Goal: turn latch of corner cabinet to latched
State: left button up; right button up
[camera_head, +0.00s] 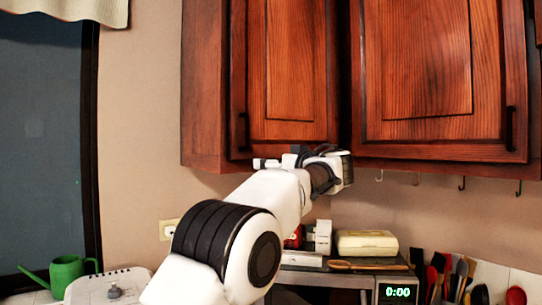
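A reddish-brown wooden wall cabinet (284,70) with a raised-panel door hangs at the upper middle; its door looks closed. A dark vertical handle (242,132) is at the door's lower left. My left arm reaches up from the bottom, and its gripper (328,160) is at the cabinet's lower right edge, close to the gap beside the adjoining cabinet. The fingers are small and partly hidden by the wrist, so their opening and any contact cannot be told. I cannot make out the latch; the gripper covers that area. My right gripper is out of view.
The adjoining cabinet (428,70) has a dark handle (510,128) and hooks (462,184) beneath it. Below are a microwave (398,292) with a cream box (366,243) and wooden spoon (368,266) on top, and utensils (460,280). A green watering can (66,274) stands lower left.

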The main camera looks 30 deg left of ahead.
pick_arm(q)
jog(key=shift+x, duration=1.1)
jog(key=shift+d+f, duration=0.1)
jog(key=shift+d, duration=0.15)
jog(key=c, duration=0.5)
jog(key=shift+s+d, duration=0.25)
jog(key=c, duration=1.1)
jog(key=shift+s+r, duration=0.1)
jog(key=shift+r, duration=0.1)
grip_shut()
jog(key=shift+a+f, duration=0.1)
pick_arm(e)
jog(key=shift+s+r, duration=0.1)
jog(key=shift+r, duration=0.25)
